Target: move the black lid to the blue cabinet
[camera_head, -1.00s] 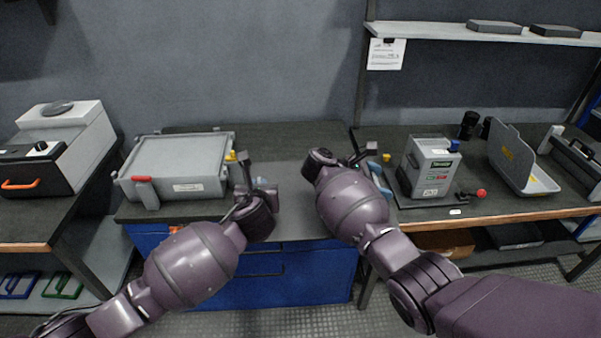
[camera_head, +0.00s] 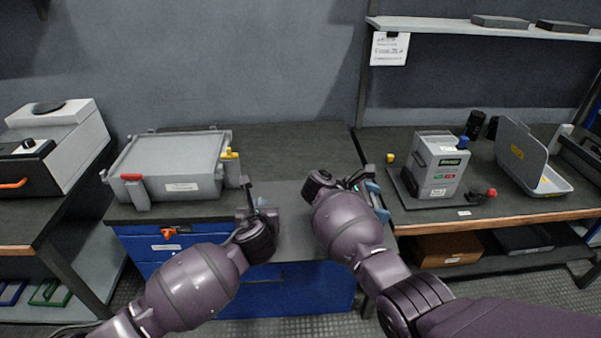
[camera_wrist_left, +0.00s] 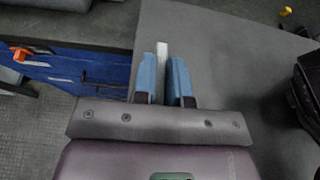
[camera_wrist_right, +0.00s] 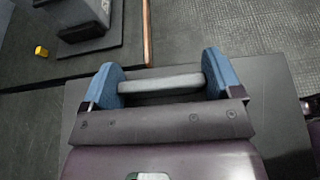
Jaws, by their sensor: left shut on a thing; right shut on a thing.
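The black lid (camera_head: 303,215) is a flat dark panel between my two grippers, over the front of the blue cabinet (camera_head: 310,287). My left gripper (camera_head: 258,204) is at its left side, and in the left wrist view its blue fingers (camera_wrist_left: 165,80) are shut on a pale handle (camera_wrist_left: 161,52). My right gripper (camera_head: 368,186) is at its right side, and in the right wrist view its blue fingers (camera_wrist_right: 161,82) are shut on the ends of a grey bar handle (camera_wrist_right: 160,83). The lid and cabinet top are similarly dark; I cannot tell whether they touch.
A grey lidded case (camera_head: 170,165) occupies the cabinet top's left. The right bench (camera_head: 480,225) holds a grey capacitor unit (camera_head: 438,165), an open grey case (camera_head: 528,160) and a red knob (camera_head: 491,192). A grey and black machine (camera_head: 50,150) stands at the left.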

